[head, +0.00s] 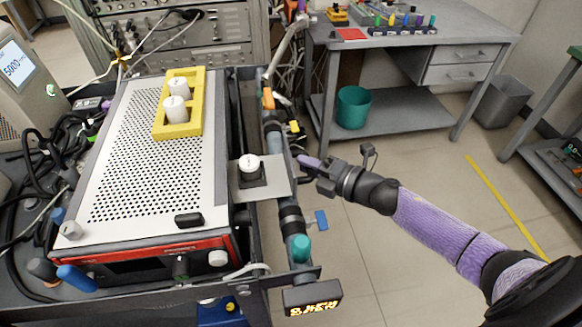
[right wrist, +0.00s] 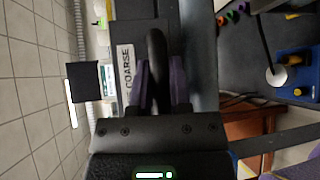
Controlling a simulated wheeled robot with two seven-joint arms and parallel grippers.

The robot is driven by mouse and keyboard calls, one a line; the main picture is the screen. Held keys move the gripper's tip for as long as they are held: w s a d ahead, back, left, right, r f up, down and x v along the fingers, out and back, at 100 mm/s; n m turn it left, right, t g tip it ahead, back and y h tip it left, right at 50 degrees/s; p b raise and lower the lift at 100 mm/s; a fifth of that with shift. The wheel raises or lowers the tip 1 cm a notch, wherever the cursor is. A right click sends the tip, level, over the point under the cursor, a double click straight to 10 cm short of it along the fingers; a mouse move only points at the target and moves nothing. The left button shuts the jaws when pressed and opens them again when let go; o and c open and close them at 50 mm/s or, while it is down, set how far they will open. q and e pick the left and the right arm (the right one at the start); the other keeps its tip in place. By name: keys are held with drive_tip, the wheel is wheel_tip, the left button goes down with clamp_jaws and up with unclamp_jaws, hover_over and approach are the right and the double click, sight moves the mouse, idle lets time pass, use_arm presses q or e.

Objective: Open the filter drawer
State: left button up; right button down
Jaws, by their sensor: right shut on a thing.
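My right gripper (head: 312,164) reaches in from the right to the side of the instrument frame in the head view. In the right wrist view its two purple fingers (right wrist: 159,88) are shut on a black bar handle (right wrist: 157,45), one finger on each side. Beside the handle is a white label reading "COARSE" (right wrist: 126,68) on a dark front. In the head view the handle and label are not visible, and I cannot tell how far the drawer is out. A grey plate (head: 277,189) bearing a white-capped piece (head: 249,162) juts out near my fingers. My left gripper is not in view.
A perforated instrument top (head: 130,165) with a yellow holder (head: 187,127) fills the left. Pipework with a teal knob (head: 300,248) and blue valve lever (head: 321,220) runs close by my gripper. A grey workbench (head: 440,50) stands behind. Open floor lies right of the frame.

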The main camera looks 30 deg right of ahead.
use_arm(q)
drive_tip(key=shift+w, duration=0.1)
use_arm(e)
drive_tip(key=shift+f, duration=0.1)
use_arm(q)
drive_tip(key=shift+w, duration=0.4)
use_arm(e)
drive_tip(key=c, duration=0.6)
unclamp_jaws()
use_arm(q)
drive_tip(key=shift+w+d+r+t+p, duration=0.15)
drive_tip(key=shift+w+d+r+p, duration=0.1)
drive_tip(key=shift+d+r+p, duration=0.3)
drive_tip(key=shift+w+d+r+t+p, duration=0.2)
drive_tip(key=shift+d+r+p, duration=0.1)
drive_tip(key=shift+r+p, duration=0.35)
use_arm(e)
drive_tip(key=v, duration=1)
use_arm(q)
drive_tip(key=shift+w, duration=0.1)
